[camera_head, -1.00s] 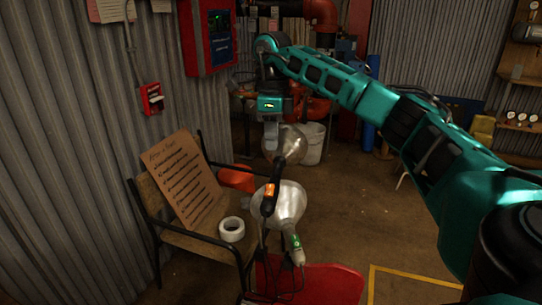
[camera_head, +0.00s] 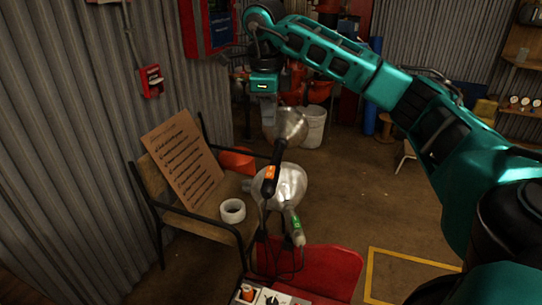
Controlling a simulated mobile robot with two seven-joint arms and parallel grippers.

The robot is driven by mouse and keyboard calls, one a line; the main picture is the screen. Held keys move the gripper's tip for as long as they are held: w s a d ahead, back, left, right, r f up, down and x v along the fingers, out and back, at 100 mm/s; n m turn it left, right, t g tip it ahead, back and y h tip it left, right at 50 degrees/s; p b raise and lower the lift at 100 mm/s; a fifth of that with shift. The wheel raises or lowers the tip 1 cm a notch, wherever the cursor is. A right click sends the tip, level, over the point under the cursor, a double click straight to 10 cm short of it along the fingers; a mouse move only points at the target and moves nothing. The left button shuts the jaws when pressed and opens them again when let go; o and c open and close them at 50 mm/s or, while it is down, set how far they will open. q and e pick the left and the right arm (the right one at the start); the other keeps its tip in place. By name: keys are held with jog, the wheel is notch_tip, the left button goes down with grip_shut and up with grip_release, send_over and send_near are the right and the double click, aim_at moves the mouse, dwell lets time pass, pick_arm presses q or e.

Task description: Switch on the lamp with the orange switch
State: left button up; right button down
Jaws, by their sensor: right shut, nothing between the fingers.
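Two lamps with silver reflectors stand at mid-picture. The lamp with the orange switch has its upper reflector (camera_head: 291,123) above a dark handle, and the orange switch (camera_head: 270,173) sits on that handle. The other lamp has a lower reflector (camera_head: 288,187) and a green-marked handle (camera_head: 295,226). My right gripper (camera_head: 267,116) is shut and empty, with its fingers pointing down. It overlaps the left edge of the upper reflector in the picture, above the orange switch; I cannot tell whether they touch. My left gripper is not in view.
A red surface (camera_head: 335,268) lies below the lamps, with cables hanging over it and a small orange object (camera_head: 247,292) at its front. A bench (camera_head: 205,226) at left holds a sign board (camera_head: 182,160) and a white tape roll (camera_head: 232,211).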

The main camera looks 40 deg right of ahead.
aim_at(272, 168)
dwell(0.3)
pick_arm(q)
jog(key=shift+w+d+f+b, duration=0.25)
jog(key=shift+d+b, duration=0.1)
jog(key=shift+b, duration=0.45)
pick_arm(e)
jog(key=f, duration=0.4)
jog(key=w+d+f, duration=0.1)
jog(key=f, duration=0.4)
jog(key=d+f, duration=0.1)
jog(key=f, duration=0.3)
jog(key=shift+w+f, duration=0.3)
jog(key=shift+f, duration=0.1)
jog(key=shift+d, duration=0.1)
